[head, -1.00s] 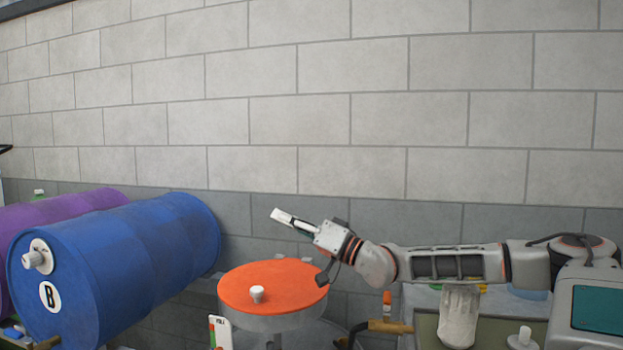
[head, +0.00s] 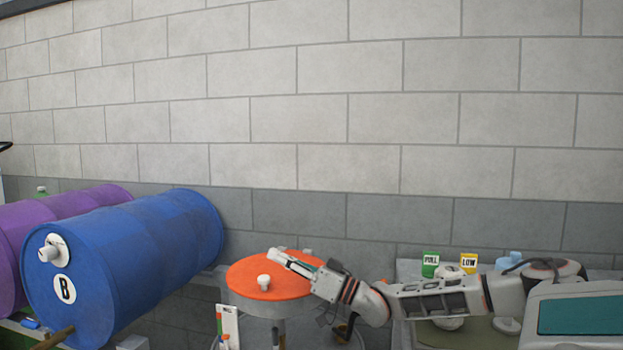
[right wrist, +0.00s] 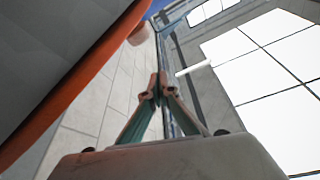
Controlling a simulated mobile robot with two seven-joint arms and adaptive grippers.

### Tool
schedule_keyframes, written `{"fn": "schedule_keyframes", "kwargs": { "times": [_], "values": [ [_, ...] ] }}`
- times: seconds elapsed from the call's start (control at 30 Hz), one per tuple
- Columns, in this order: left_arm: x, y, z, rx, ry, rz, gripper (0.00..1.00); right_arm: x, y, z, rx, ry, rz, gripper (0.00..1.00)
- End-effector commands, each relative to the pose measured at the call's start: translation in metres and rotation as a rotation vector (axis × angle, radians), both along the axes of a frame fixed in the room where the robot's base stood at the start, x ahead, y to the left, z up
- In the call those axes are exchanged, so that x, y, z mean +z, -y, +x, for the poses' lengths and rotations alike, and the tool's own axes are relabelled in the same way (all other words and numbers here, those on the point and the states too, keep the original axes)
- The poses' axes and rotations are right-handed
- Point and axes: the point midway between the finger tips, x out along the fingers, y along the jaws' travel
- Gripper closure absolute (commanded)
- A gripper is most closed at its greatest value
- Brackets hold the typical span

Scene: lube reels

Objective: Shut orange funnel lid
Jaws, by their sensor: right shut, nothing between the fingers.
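The orange funnel lid (head: 255,285) is a round disc with a white knob (head: 264,281) on its top. It lies flat over the grey funnel (head: 262,307) in the head view. In the right wrist view the gripper's tips (right wrist: 158,88) are together, and the lid's orange edge (right wrist: 80,88) runs along the left. My left gripper is not in view.
A blue drum (head: 150,250) marked B and a purple drum (head: 70,208) lie at the left. Green (head: 430,264) and yellow (head: 468,262) labelled containers stand behind my right arm. A block wall (head: 320,130) closes off the back.

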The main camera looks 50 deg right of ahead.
Motion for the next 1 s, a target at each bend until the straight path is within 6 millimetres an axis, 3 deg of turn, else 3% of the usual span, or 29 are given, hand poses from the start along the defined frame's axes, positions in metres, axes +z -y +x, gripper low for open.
{"fn": "schedule_keyframes", "kwargs": {
  "times": [0.1,0.4,0.83,1.0],
  "values": [
    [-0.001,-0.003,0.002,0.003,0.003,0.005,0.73,-0.012,-0.003,-0.001,0.0,0.018,-0.036,1.0],
    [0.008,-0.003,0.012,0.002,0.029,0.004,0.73,-0.02,-0.007,-0.004,0.001,0.041,-0.074,1.0],
    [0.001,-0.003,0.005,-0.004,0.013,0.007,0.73,-0.018,-0.007,-0.004,0.001,0.041,-0.075,1.0],
    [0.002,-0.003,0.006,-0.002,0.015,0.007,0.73,0.0,-0.006,-0.004,0.0,0.043,-0.077,1.0]
  ]
}}
